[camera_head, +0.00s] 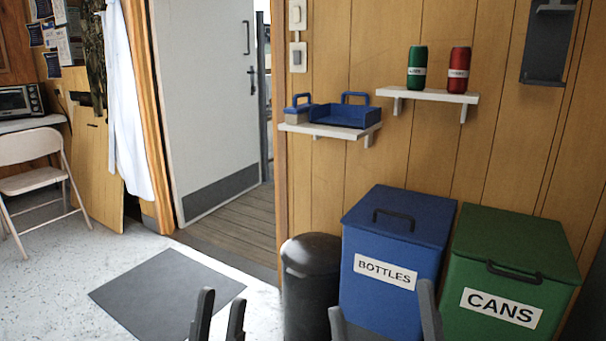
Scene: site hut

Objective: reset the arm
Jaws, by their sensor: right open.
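My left gripper (219,312) shows at the bottom edge, left of centre. Its two dark fingertips stand apart with bare floor between them, and it looks empty. My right gripper (382,312) is at the bottom edge, right of the left one. Its fingers are spread wide in front of the blue bottles bin (372,297), with nothing between them. The rest of both grippers and the arms is below the picture.
A green cans bin (472,317) stands right of the blue bin, and a black bin (310,285) left of it. Wall shelves (355,133) (430,96) hold blue carriers and two cans. A dark mat (165,290) lies on open floor before the doorway. A folding chair (35,185) stands left.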

